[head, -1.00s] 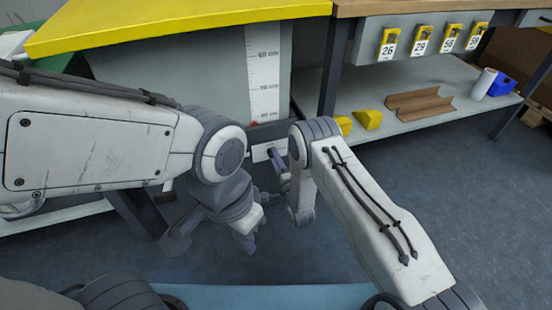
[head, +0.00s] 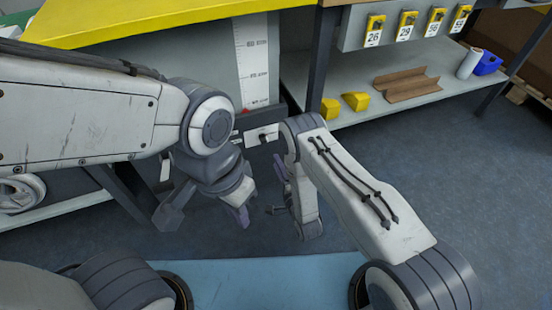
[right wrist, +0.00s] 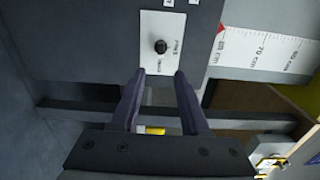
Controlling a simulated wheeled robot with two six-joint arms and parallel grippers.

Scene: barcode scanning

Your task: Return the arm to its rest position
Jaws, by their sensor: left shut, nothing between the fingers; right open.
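My left gripper (head: 240,217) hangs below the left arm's wrist in the head view. Its purple fingers are shut with nothing between them. My right gripper (head: 279,188) is to its right, beneath the bent right arm, partly hidden by the arm's links. In the right wrist view, the right gripper (right wrist: 158,76) has its two purple fingers apart and empty. Beyond its fingertips is a white plate with a black knob (right wrist: 160,46) on a grey panel. I cannot tell the exact gap between fingertips and plate.
A yellow-topped bench (head: 170,18) with a height scale (head: 254,65) stands ahead. A shelf (head: 440,88) at right carries yellow blocks (head: 355,101), a cardboard piece (head: 407,86), a white roll (head: 469,64) and a blue item (head: 489,64). The floor (head: 470,165) at right is clear.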

